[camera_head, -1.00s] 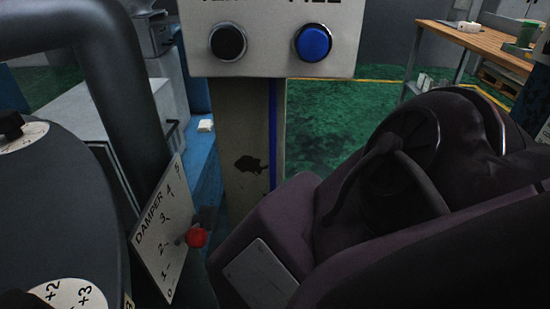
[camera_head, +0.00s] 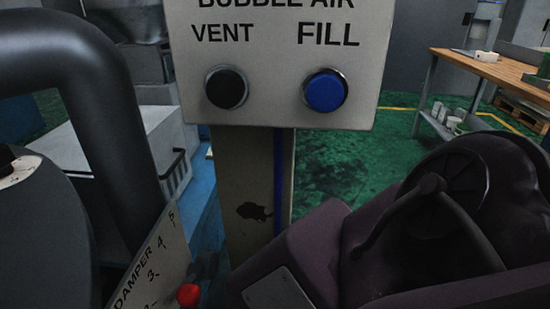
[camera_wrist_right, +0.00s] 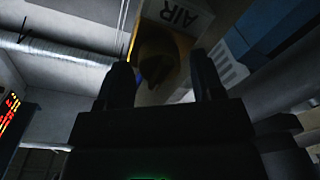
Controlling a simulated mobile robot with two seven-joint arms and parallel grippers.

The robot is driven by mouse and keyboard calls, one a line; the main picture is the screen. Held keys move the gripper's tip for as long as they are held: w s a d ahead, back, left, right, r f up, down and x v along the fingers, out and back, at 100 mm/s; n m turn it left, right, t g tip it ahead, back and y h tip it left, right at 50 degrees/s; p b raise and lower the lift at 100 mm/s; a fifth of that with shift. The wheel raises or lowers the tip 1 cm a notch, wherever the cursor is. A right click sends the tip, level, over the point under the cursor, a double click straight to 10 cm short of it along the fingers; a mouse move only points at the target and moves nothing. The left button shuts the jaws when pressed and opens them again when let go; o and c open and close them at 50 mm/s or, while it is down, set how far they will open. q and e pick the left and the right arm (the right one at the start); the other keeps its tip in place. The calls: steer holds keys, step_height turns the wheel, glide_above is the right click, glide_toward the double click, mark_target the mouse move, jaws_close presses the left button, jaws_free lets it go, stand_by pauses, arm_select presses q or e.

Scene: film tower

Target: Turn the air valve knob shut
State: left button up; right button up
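In the right wrist view, a yellowish panel (camera_wrist_right: 184,48) carries a white label reading AIR (camera_wrist_right: 182,14), seen upside down. A dark rounded shape, likely the air valve knob (camera_wrist_right: 155,66), sits on it in shadow. My right gripper (camera_wrist_right: 161,62) is open, its two dark fingers wide apart, with the knob showing between them. I cannot tell how far the knob is beyond the fingertips, and no contact shows. My left gripper is out of view.
In the head view, a BUBBLE AIR button panel (camera_head: 275,105) with black VENT and blue FILL buttons stands ahead on a post. A thick dark pipe (camera_head: 100,90) and a DAMPER scale (camera_head: 150,270) with a red knob (camera_head: 188,294) are at left. A wooden table (camera_head: 480,68) stands back right.

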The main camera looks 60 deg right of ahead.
steer(key=c, duration=0.8)
steer(key=shift+o, duration=0.2)
